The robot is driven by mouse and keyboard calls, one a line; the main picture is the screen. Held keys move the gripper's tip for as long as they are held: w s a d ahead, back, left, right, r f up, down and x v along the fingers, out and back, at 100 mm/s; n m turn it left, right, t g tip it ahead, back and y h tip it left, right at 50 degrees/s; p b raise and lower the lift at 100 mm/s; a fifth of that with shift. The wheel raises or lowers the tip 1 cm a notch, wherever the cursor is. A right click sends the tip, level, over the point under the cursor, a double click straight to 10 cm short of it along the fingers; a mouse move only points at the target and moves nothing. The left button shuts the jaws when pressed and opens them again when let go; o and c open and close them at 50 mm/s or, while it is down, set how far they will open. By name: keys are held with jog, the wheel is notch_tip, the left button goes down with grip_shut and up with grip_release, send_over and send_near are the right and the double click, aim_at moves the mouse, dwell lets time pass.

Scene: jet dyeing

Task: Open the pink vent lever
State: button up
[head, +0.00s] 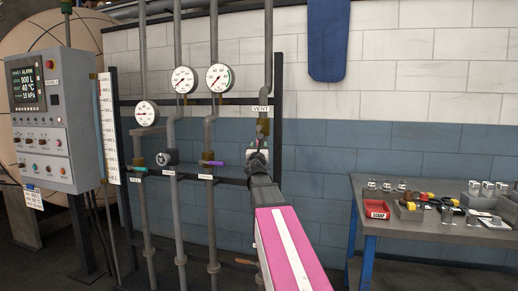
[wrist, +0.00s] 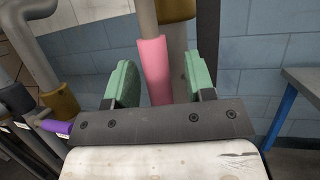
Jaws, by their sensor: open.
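The pink vent lever (wrist: 156,70) shows in the wrist view, hanging down in front of the pipe below a brass-coloured fitting (wrist: 176,10). My gripper (wrist: 158,84) is open, with one green finger on each side of the lever. A gap shows between the lever and each finger, and I cannot tell how deep the lever sits between them. In the head view my gripper (head: 258,158) is at the vent pipe, below the VENT label (head: 261,108). It hides the lever there.
Pipes with round gauges (head: 218,77) and a purple lever (head: 211,163) stand left of my gripper. A black frame post (head: 277,140) stands close on its right. A control panel (head: 42,118) is far left. A workbench (head: 440,232) with a red tray (head: 377,209) is at right.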

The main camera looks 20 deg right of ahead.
jog(key=v, duration=1.1)
